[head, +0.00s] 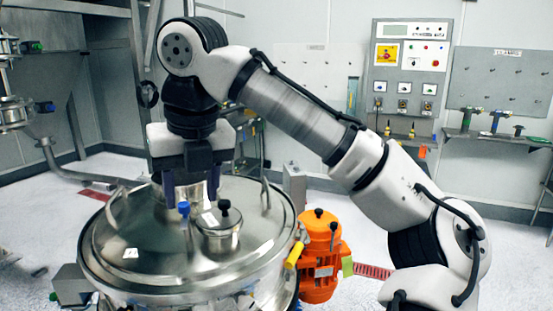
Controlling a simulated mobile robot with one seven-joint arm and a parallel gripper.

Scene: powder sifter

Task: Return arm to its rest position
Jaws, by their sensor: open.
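My arm rises from the lower right, arches over to the upper left and bends down at the wrist. My gripper (190,194) is open, its two dark fingers pointing down over the round steel lid of the powder sifter (130,225). A steel cylindrical part stands on the lid behind the fingers. From this view I cannot tell whether the fingers touch it or are apart from it.
A small steel pot with a black knob (220,235) and a blue-topped fitting (184,210) are on the lid. An orange motor (320,265) stands right of the sifter. A control panel (410,70) and a tool shelf (500,138) are on the back wall.

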